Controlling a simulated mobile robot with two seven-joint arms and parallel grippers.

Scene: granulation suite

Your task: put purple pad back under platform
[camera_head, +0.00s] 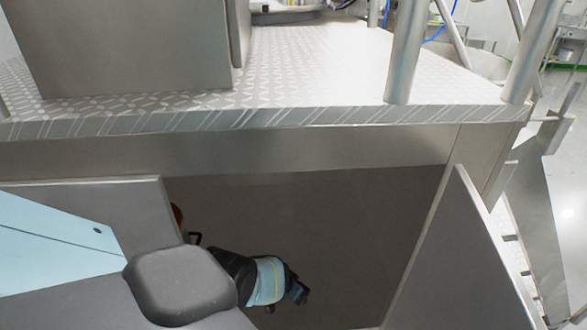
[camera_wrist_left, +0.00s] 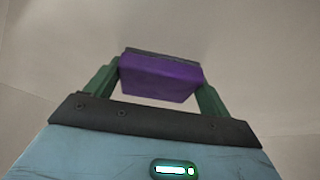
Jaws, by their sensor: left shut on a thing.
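The purple pad (camera_wrist_left: 160,78) is a block with a dark grey top layer. In the left wrist view it sits between the two green fingers of my left gripper (camera_wrist_left: 158,80), which is shut on it. The background around it there is plain grey-brown. In the head view my left arm reaches into the dark opening under the platform (camera_head: 330,60), and my left gripper (camera_head: 298,292) is inside it. The pad cannot be made out clearly in the head view. The platform has a grey, diamond-patterned top. My right gripper is not in view.
A grey panel (camera_head: 100,200) stands left of the opening, and an open door panel (camera_head: 455,260) stands right of it. A large metal box (camera_head: 130,45) and metal posts (camera_head: 407,50) stand on the platform. The dark cavity (camera_head: 350,215) right of my gripper looks empty.

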